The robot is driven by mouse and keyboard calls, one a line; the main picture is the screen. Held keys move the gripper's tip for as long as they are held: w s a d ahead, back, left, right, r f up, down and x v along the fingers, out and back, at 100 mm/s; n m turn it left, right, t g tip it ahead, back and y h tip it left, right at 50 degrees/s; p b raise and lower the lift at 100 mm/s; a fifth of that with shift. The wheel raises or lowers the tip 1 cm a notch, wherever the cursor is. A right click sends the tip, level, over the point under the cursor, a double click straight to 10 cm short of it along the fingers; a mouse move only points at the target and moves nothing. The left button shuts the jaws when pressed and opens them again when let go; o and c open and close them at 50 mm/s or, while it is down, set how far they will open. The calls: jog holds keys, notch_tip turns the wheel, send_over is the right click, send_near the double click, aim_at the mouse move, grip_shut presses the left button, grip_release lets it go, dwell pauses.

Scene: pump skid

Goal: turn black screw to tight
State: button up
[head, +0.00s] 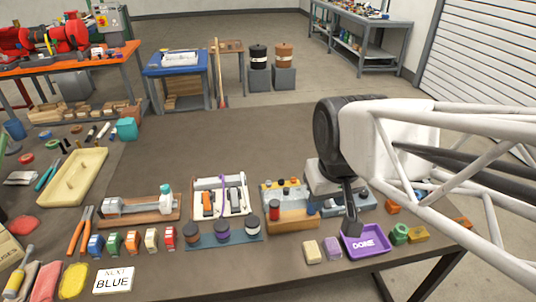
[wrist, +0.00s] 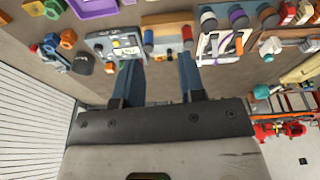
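My gripper (head: 350,226) hangs fingers-down over the right part of the table, just behind the purple DONE tray (head: 366,245). In the wrist view my gripper (wrist: 159,62) has its two blue-grey fingers spread apart, with nothing held between them. A wooden block (wrist: 165,20) with a red and a blue cylinder lies beyond the fingertips. A grey panel (wrist: 103,40) with small coloured and dark parts is beside the left finger. A dark round piece (wrist: 82,65) shows left of that panel. I cannot tell which small dark part is the black screw; my arm hides part of this area in the head view.
Coloured blocks, dark-topped jars (head: 223,230) and a white tray (head: 222,195) stand left of my gripper. Green and orange nuts (head: 400,233) lie to its right. The table's back middle is clear.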

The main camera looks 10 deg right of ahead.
jog(key=w+f+n, duration=0.1)
jog(key=w+n, duration=0.2)
jog(key=w, duration=0.5)
jog(key=n+g, duration=0.2)
jog(key=n, duration=0.6)
send_near(281, 182)
jog(key=shift+w+d, duration=0.2)
jog(key=shift+d, duration=0.05)
jog(key=shift+w+f+n, duration=0.35)
jog(key=shift+f+n, duration=0.05)
jog(key=shift+f, duration=0.1)
jog(key=shift+f, duration=0.1)
jog(key=shift+f, duration=3.8)
jog(key=c, duration=0.6)
